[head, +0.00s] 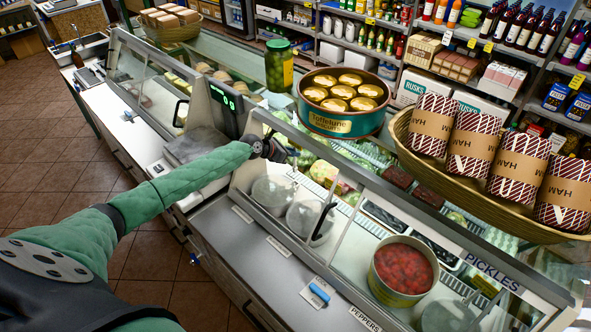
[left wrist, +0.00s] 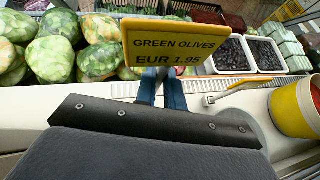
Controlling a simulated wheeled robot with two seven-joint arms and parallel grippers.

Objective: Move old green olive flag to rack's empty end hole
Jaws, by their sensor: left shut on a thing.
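The green olive flag, a yellow price sign (left wrist: 172,42) reading "GREEN OLIVES EUR 1.95", stands face-on in the left wrist view. My left gripper is shut on its lower part, with the blue fingers (left wrist: 165,92) just below the sign. In the head view my left gripper (head: 272,149) is over the near glass edge of the deli counter, beside the scale. The flag cannot be made out there. I cannot make out the rack or its empty end hole in either view. My right gripper is not in view.
A scale (head: 205,135) stands left of my left gripper. An olive jar (head: 279,67), a biscuit tin (head: 343,103) and a ham basket (head: 450,180) stand on the counter top. An open tin of red food (head: 403,268) sits front right. The grey worktop (head: 235,262) has bare room.

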